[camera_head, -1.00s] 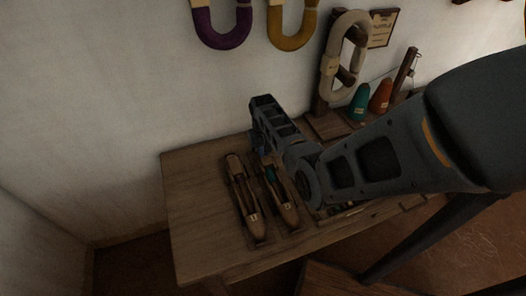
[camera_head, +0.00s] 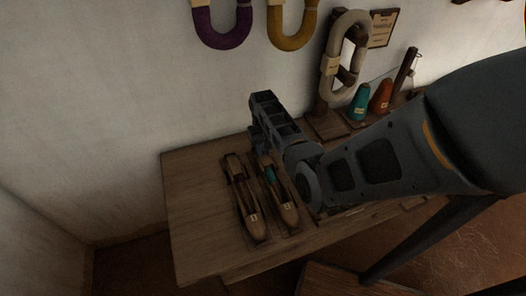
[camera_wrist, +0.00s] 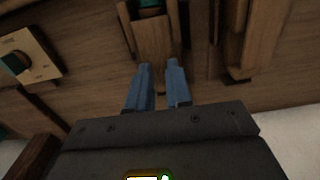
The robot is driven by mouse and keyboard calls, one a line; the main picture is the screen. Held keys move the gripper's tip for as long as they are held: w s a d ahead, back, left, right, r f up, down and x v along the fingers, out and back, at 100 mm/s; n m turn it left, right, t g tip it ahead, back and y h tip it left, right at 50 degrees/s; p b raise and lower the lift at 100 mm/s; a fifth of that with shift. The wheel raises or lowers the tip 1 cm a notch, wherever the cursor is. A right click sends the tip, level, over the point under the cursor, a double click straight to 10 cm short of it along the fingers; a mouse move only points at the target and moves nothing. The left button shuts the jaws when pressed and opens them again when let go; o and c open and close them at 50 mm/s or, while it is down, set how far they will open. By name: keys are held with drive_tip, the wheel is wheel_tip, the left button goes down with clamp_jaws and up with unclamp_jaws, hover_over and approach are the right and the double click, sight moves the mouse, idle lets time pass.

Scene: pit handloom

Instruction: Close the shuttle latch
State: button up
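Two wooden shuttles lie side by side on the bench. The right shuttle (camera_head: 287,212) holds a teal bobbin (camera_head: 270,174); the left shuttle (camera_head: 252,222) shows no bobbin. In the wrist view, the teal-bobbin shuttle's end block (camera_wrist: 152,38) is straight ahead of my fingertips, and the other shuttle (camera_wrist: 262,38) is to the right. My gripper (camera_wrist: 158,66) has its two blue fingers apart with a narrow gap, tips at the block's near edge. I cannot tell whether they touch it. In the head view, my wrist hides the fingertips. I cannot make out the latch clearly.
Teal (camera_head: 359,103) and orange (camera_head: 381,97) cones and a stand with a pale skein (camera_head: 330,66) are at the back. The bench's left part (camera_head: 195,200) is clear.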

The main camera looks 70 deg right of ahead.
sight(263, 154)
wheel_tip(263, 154, up, 6)
drive_tip(key=shift+r, duration=0.25)
idle(0.6)
